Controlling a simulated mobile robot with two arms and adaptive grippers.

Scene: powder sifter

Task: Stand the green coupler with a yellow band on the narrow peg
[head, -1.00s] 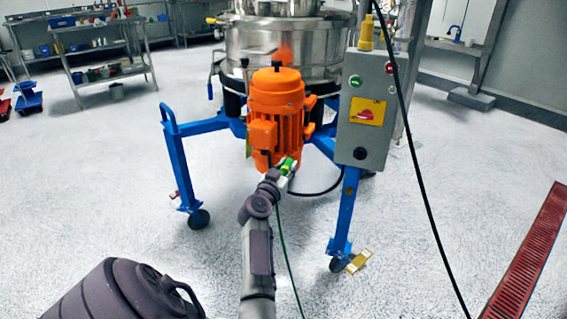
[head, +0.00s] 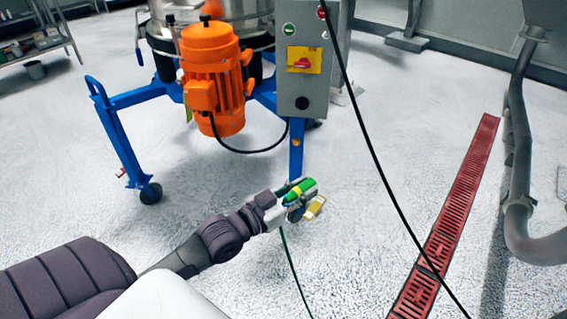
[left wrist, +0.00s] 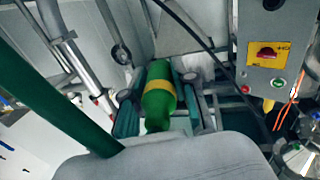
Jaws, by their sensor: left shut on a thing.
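The green coupler with a yellow band (head: 298,189) is in my left gripper (head: 294,193), held in the air in front of the sifter's front leg in the head view. In the left wrist view the coupler (left wrist: 158,98) lies between the two fingers of the left gripper (left wrist: 159,92), which are shut on it. Its yellow band shows around its middle. I cannot make out a narrow peg in either view. My right gripper is in neither view.
The orange motor (head: 212,85), grey control box (head: 305,70) and blue frame leg (head: 125,150) stand behind the gripper. A black cable (head: 378,170) hangs at right. A red floor grate (head: 450,220) lies right, with grey pipes (head: 518,160) beyond. Floor between is clear.

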